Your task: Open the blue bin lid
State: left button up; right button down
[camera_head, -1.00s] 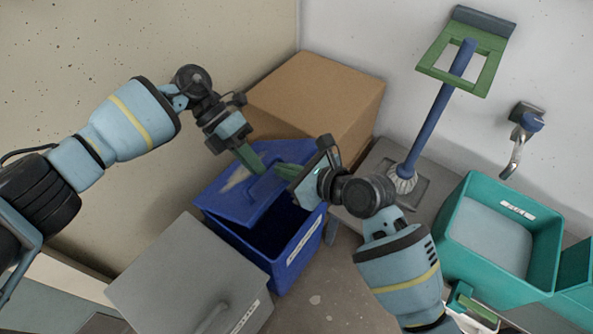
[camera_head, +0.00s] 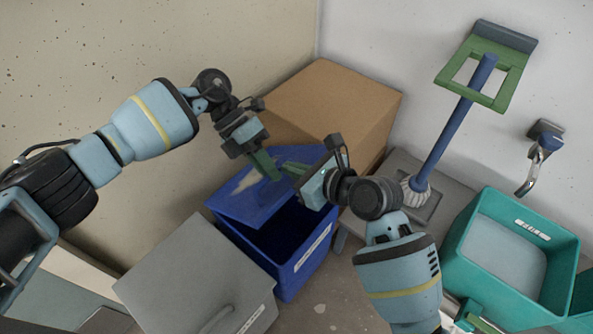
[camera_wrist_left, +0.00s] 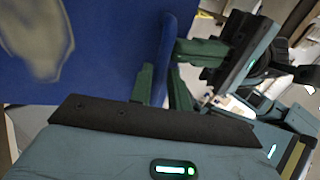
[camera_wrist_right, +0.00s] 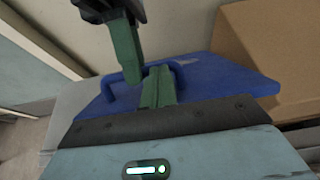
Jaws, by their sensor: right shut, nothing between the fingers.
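The blue bin (camera_head: 297,262) stands on the floor at the middle of the head view, its dark inside showing at the front. Its blue lid (camera_head: 240,207) is tilted up, front edge raised. A handle (camera_wrist_right: 108,88) stands out from the lid in the right wrist view. My left gripper (camera_head: 265,168) is at this handle; its green fingers (camera_wrist_left: 160,92) look closed around the bar, partly hidden. My right gripper (camera_head: 290,170) is shut and empty close beside it, its fingers (camera_wrist_right: 158,85) together in front of the lid.
A grey lidded bin (camera_head: 190,275) stands at front left of the blue bin. A cardboard box (camera_head: 340,105) is behind, against the wall. A teal bin (camera_head: 470,275) and a blue-handled brush (camera_head: 450,135) are to the right. The two grippers are very close together.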

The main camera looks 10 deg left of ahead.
pick_arm(q)
jog(key=shift+o, duration=1.4)
pick_arm(e)
jog(key=shift+f, duration=0.1)
pick_arm(q)
jog(key=shift+w+a+r, duration=0.1)
pick_arm(e)
jog(key=shift+d, duration=0.1)
pick_arm(q)
jog(key=v, duration=1.1)
jog(key=shift+a+r, duration=0.2)
jog(key=shift+r, duration=0.15)
pick_arm(e)
jog(key=shift+s+f, duration=0.1)
jog(key=shift+f, duration=0.1)
